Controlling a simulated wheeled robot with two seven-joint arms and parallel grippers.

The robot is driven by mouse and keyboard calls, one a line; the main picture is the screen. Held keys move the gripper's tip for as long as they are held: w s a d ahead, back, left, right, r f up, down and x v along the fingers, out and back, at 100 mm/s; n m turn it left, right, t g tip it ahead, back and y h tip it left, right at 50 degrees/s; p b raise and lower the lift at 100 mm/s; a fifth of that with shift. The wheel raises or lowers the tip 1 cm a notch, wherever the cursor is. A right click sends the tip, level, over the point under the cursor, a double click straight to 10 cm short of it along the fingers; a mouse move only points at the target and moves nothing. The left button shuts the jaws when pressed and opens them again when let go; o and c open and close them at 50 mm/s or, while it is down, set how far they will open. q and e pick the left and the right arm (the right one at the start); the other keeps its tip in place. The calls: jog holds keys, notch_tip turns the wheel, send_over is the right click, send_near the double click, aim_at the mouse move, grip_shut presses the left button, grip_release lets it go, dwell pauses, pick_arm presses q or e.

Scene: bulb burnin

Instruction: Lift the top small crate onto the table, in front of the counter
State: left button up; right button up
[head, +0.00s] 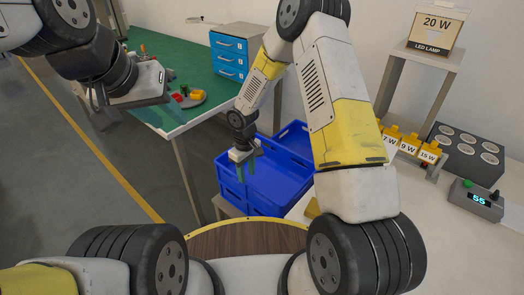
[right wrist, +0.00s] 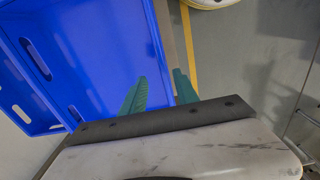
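Blue crates are stacked beside the green table in the head view. The top crate (head: 278,182) is open and looks empty; it also shows in the right wrist view (right wrist: 95,40). My right gripper (head: 245,168) is at its left wall in the head view. In the right wrist view my right gripper (right wrist: 160,92) has its green fingers apart, one over the crate's inside and one beyond its rim; contact is unclear. The counter (head: 477,200), a grey box reading 55, stands on the white table (head: 440,240). My left gripper (head: 105,112) is at upper left, fingers unclear.
Yellow holders marked with wattages (head: 408,142), a grey block with round sockets (head: 468,150) and a lamp box on a stand (head: 437,27) occupy the white table's back.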

send_over(246, 199)
jog(key=f, duration=0.8)
jog(key=shift+w+f, duration=0.35)
jog(key=shift+w, duration=0.05)
grip_shut()
dwell(0.9)
